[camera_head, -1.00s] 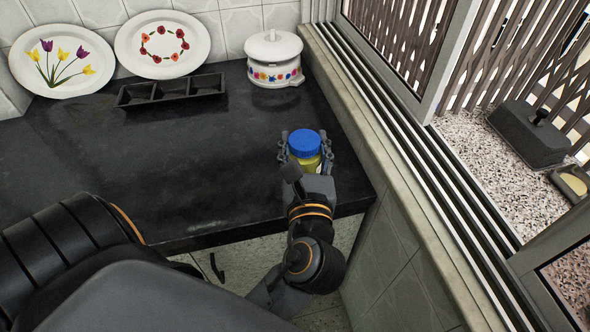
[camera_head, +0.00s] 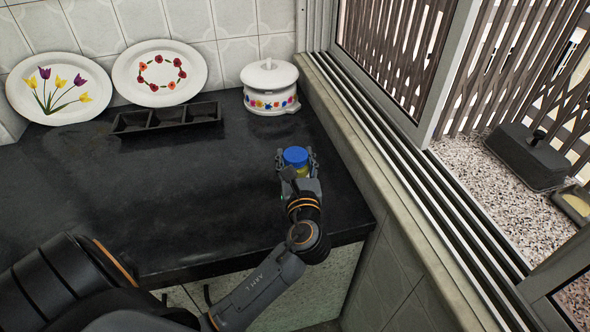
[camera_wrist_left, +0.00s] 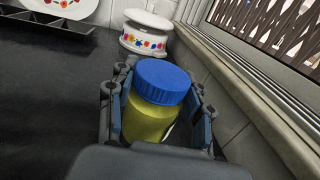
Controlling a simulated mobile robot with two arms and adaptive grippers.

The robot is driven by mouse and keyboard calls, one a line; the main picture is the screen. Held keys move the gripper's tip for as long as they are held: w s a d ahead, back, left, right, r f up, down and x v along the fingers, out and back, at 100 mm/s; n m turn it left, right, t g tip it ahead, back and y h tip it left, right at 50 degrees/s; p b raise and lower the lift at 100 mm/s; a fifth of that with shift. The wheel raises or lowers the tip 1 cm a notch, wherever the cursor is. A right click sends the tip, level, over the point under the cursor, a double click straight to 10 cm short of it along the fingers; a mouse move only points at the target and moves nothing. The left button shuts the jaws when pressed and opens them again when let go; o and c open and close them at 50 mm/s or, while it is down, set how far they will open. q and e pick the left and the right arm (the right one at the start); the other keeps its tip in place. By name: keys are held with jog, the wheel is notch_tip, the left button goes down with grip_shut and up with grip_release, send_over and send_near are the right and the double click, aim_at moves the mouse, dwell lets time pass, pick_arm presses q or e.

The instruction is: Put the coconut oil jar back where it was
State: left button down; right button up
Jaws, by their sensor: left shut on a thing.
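The coconut oil jar has a blue lid (camera_head: 295,156) and a yellowish body. In the left wrist view the jar (camera_wrist_left: 150,124) stands upright between the fingers. My left gripper (camera_head: 295,163) is shut on the jar, over the right part of the black counter (camera_head: 180,210). I cannot tell whether the jar's base touches the counter, because the gripper hides it. My right gripper is not in view.
A white flowered pot (camera_head: 270,88) stands at the back right, beyond the jar. A black three-part tray (camera_head: 166,118) and two decorated plates (camera_head: 60,90) (camera_head: 159,73) are at the back left. The window ledge (camera_head: 375,165) borders the right side. The counter's middle is clear.

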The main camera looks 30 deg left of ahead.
pick_arm(q)
jog(key=shift+w+a+f, duration=0.1)
jog(key=shift+f, duration=0.85)
jog(key=shift+w+a+f, duration=0.1)
jog(key=shift+f, duration=0.8)
jog(key=shift+b, duration=0.3)
jog(key=shift+f, duration=0.15)
jog(key=c, duration=0.6)
grip_release()
jog(key=shift+r, duration=0.2)
jog(key=b+v, duration=0.1)
jog(key=v, duration=1.1)
jog(key=shift+d+f, duration=0.1)
